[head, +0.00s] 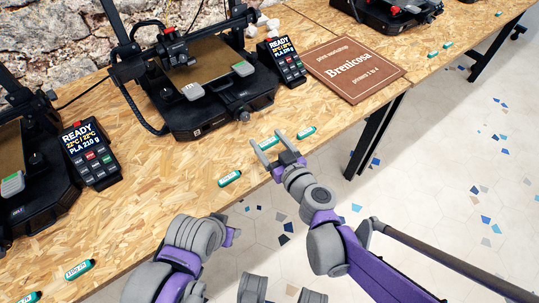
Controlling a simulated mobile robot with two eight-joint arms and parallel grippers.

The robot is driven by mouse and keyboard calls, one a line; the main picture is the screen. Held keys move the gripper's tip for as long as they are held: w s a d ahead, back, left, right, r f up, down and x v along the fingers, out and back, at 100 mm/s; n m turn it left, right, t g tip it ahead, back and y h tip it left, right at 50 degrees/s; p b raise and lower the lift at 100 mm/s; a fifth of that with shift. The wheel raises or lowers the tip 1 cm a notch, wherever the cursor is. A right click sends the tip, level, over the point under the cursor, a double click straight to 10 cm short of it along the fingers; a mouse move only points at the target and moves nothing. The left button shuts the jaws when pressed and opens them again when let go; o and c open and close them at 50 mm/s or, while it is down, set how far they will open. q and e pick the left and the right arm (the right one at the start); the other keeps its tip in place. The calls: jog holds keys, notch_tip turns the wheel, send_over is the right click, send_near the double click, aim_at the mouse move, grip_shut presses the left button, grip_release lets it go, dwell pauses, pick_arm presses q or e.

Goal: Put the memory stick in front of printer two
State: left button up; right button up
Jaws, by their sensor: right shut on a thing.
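My right gripper (267,139) is over the front edge of the wooden table, with its two fingers on either side of a small teal-green stick (268,144), taken to be the memory stick. It is shut on this stick, at or just above the table; the fingers hide part of it. The middle printer (212,105) stands behind, with a black display panel (286,62) at its right. Which printer is number two cannot be read.
Similar green sticks lie at the front edge: one left of the gripper (230,178), one right of it (306,132), two at lower left (78,269). A brown Brenicosa sign (355,68) lies right of the panel. Other printers stand at left (32,180) and top right (398,12).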

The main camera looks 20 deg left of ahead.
aim_at(269, 157)
jog(key=shift+f+b, duration=0.85)
jog(key=shift+f, duration=1.55)
jog(key=shift+f, duration=0.1)
jog(key=o, duration=1.2)
jog(key=shift+d+r, duration=0.1)
jog(key=shift+r, duration=0.1)
jog(key=p+v, duration=0.2)
jog(key=v, duration=1)
jog(key=shift+f, duration=0.15)
